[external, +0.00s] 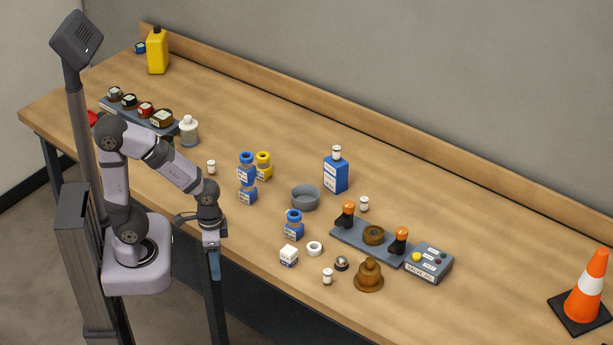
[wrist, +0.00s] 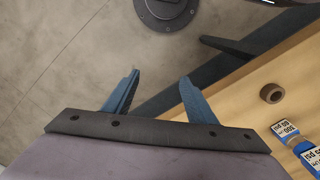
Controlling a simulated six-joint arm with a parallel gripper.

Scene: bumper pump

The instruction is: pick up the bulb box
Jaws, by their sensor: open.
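A taller blue box with a white label (external: 335,174) stands farther back with a small white cylinder on top, so I cannot be sure which is meant. My gripper (external: 213,265) hangs off the table's front edge, pointing down. In the wrist view its blue fingers (wrist: 160,90) are apart with nothing between them, over the floor.
Blue labelled blocks with rings (external: 293,222) and a grey bowl (external: 305,197) stand behind the white box. A white ring (external: 314,248), a small white cylinder (external: 327,276) and a brown bell-shaped part (external: 369,274) lie to its right. Labelled blue blocks show at the wrist view's right edge (wrist: 308,154).

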